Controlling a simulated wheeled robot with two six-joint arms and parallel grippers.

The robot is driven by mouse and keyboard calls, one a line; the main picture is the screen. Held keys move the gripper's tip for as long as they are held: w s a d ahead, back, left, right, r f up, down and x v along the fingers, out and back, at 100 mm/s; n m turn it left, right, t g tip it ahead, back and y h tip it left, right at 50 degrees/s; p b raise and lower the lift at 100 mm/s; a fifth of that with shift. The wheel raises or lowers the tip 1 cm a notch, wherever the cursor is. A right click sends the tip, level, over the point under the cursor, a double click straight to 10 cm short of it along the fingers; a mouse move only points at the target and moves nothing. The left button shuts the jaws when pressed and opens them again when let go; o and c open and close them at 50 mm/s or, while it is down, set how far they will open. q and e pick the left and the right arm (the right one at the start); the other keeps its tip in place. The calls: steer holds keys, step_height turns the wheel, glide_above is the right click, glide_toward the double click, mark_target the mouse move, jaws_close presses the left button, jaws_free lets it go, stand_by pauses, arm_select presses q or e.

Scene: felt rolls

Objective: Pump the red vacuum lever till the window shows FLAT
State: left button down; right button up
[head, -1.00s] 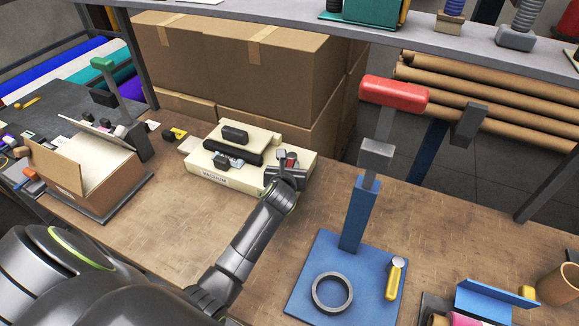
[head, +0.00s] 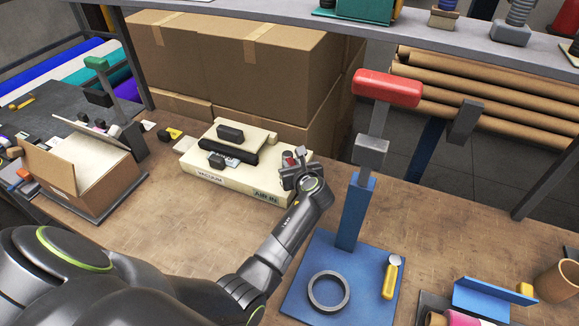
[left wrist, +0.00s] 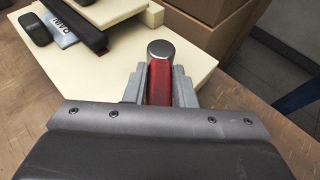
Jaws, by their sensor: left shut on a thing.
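The red vacuum lever, with its grey cap, shows in the left wrist view (left wrist: 159,82) standing between my left gripper's fingers. My left gripper (head: 296,170) is shut on it at the right end of the cream vacuum machine (head: 210,178). The same fingers show in the left wrist view (left wrist: 158,88). The machine's front bears the words VACUUM and AIR IN, with the gripper near AIR IN. A pale bag-like piece with dark lettering (left wrist: 62,33) lies under the machine's black bar; I cannot read it as FLAT or otherwise. My right gripper is not in view.
A blue press (head: 352,220) with a large red handle (head: 387,88) stands right of my left arm, with a grey ring (head: 329,291) on its base. An open cardboard box (head: 85,175) stands left. Bare bench lies in front of the machine.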

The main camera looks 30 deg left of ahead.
arm_select(q)
steer(key=shift+w+n, duration=0.1)
steer(key=shift+n, duration=0.2)
steer(key=c, duration=1.2)
jaws_free()
steer(key=shift+r+y, duration=0.1)
steer(key=shift+y, duration=0.2)
step_height(320, 180, up, 10)
steer(key=shift+f, duration=0.15)
steer(key=shift+c, duration=0.4)
